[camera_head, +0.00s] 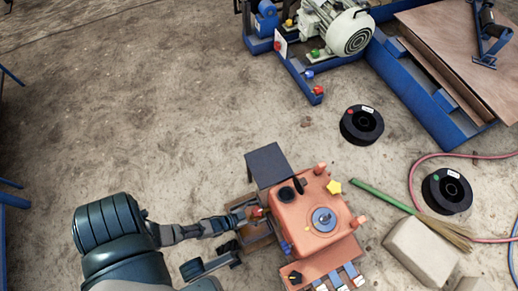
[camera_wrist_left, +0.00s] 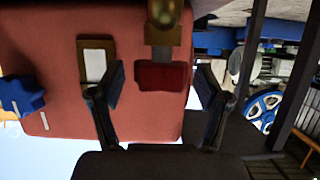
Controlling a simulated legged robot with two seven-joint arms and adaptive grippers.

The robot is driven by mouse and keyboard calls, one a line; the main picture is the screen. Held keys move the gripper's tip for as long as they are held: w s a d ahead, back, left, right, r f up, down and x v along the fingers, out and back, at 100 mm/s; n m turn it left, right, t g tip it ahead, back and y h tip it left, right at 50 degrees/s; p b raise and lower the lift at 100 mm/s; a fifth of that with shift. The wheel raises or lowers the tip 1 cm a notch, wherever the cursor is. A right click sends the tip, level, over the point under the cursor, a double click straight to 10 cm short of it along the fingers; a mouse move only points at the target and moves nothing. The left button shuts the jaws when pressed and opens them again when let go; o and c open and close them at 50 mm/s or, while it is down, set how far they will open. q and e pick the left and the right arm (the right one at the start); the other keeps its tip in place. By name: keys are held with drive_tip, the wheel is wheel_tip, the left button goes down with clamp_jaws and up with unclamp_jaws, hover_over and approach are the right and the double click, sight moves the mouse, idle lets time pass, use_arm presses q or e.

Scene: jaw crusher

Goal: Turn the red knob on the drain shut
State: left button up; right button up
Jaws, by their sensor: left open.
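The red knob (camera_head: 256,212) sits on the left side of the orange machine (camera_head: 318,190). In the left wrist view the red knob (camera_wrist_left: 162,76) is a dark red block below a brass fitting (camera_wrist_left: 165,38), which looks like the drain. My left gripper (camera_head: 238,234) reaches in from the left at that side of the machine. In the left wrist view my left gripper (camera_wrist_left: 160,92) is open, with one finger on each side of the knob and visible gaps between. Whether the knob reaches between the fingertips in depth is unclear. My right gripper is not in view.
A dark plate (camera_head: 267,164) stands beside the machine at its upper left. A broom (camera_head: 385,197), a pale block (camera_head: 420,252) and black spools (camera_head: 361,124) lie to the right. The floor at left is clear.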

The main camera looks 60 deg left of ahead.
use_arm(q)
drive_tip(key=shift+d, duration=0.1)
drive_tip(key=shift+c, duration=1.2)
drive_tip(key=c, duration=0.8)
drive_tip(key=shift+a, duration=0.2)
drive_tip(key=shift+c, duration=0.6)
drive_tip(key=shift+s+f, duration=0.1)
